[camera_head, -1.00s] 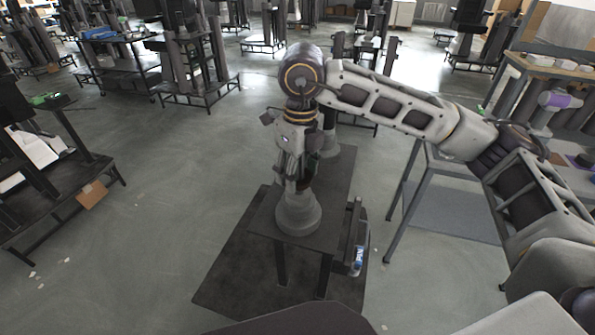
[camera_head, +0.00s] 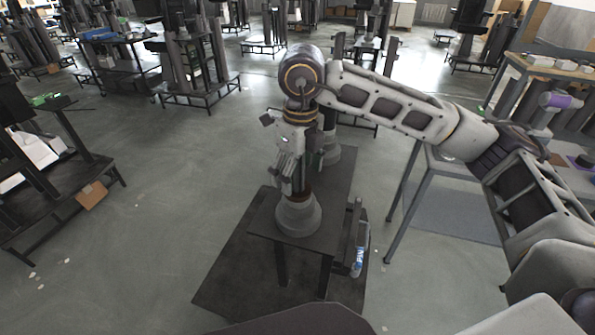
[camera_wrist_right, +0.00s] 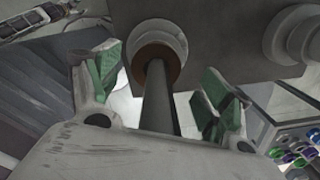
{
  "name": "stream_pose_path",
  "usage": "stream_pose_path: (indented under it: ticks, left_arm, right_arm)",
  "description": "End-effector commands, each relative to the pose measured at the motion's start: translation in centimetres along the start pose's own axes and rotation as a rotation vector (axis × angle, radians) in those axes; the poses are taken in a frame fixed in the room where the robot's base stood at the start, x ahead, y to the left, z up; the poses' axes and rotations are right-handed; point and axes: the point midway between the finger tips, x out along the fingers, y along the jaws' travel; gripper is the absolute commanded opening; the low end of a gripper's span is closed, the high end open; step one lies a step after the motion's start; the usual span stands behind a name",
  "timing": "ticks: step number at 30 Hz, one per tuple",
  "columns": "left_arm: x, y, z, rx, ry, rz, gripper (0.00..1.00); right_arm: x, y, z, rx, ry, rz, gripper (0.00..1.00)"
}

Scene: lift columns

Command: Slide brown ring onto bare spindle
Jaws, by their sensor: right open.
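The brown ring (camera_wrist_right: 172,62) is around the dark spindle (camera_wrist_right: 157,100) in the right wrist view, against the stepped grey base (camera_wrist_right: 158,28). In the head view a thin brown band of the ring (camera_head: 299,196) shows on top of the front grey base (camera_head: 298,216). My right gripper (camera_head: 291,176) points down above that base. Its green-padded fingers (camera_wrist_right: 165,82) are open on both sides of the spindle, apart from the ring. A second grey base (camera_wrist_right: 292,36) shows in the wrist view and behind my gripper in the head view (camera_head: 329,153). My left gripper is out of view.
Both bases stand on a narrow dark table (camera_head: 262,222). A blue-labelled bottle (camera_head: 360,252) is at its right side. A grey-legged workbench (camera_head: 440,205) stands to the right, and a dark bench (camera_head: 60,185) to the left.

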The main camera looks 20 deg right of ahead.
Motion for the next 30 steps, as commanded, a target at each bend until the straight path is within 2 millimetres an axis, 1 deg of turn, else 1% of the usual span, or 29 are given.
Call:
stream_pose_path:
  ticks: [1,5,8,24,27,30]
  left_arm:
    - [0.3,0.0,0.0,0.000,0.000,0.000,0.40]
    - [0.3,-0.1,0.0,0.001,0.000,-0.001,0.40]
    - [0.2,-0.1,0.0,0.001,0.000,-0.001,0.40]
    - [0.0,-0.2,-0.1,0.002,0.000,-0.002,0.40]
    - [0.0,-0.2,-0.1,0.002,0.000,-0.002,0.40]
    - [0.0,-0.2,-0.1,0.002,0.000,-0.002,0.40]
  right_arm:
    - [2.6,0.9,-1.1,-0.019,0.063,0.012,0.79]
    - [1.5,0.8,-1.1,-0.019,0.057,0.010,0.79]
    - [0.2,0.8,-1.0,-0.019,0.051,0.009,0.79]
    - [-8.5,0.4,-0.5,-0.004,0.005,-0.002,0.79]
    - [-9.8,0.4,-0.4,-0.002,0.000,-0.003,0.79]
    - [-10.6,0.3,-0.4,-0.001,-0.004,-0.004,0.79]
